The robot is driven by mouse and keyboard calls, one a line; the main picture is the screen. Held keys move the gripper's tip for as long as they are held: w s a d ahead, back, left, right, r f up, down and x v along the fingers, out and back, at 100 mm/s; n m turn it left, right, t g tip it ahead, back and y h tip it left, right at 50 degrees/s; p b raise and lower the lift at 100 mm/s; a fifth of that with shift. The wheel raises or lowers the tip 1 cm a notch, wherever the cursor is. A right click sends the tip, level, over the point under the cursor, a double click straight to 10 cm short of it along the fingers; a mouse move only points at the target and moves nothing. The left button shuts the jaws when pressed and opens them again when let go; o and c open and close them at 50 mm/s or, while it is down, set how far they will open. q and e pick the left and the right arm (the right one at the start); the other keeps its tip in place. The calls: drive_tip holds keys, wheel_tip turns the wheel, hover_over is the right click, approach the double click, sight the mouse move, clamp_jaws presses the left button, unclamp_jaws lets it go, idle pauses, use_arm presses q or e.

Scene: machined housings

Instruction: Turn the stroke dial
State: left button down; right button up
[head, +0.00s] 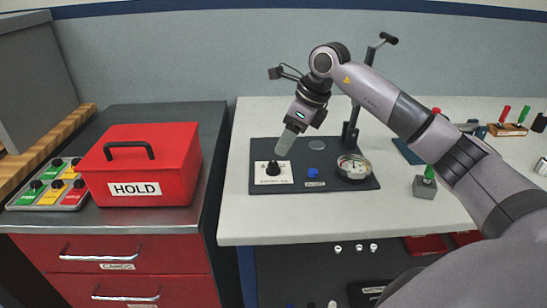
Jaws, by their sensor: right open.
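The stroke dial is a black knob (272,168) on a small white plate (287,180) with a printed label too small to read. It sits on the left part of a dark base board (336,184) on the light table. My right gripper (281,151) points down just above and slightly right of the knob, seemingly apart from it. It is open with nothing visible between its fingers. Its finger gap is hard to see from here. My left gripper is out of view.
A red HOLD box (150,190) stands on the left cabinet beside a button panel (50,185). A green-handled block (425,187) sits right. The table front is clear.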

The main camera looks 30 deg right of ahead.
sight(275, 164)
drive_tip(key=x, duration=0.6)
drive_tip(key=shift+w+a+f, duration=0.1)
drive_tip(key=shift+a+f, duration=0.05)
drive_tip(key=shift+f, duration=0.2)
clamp_jaws()
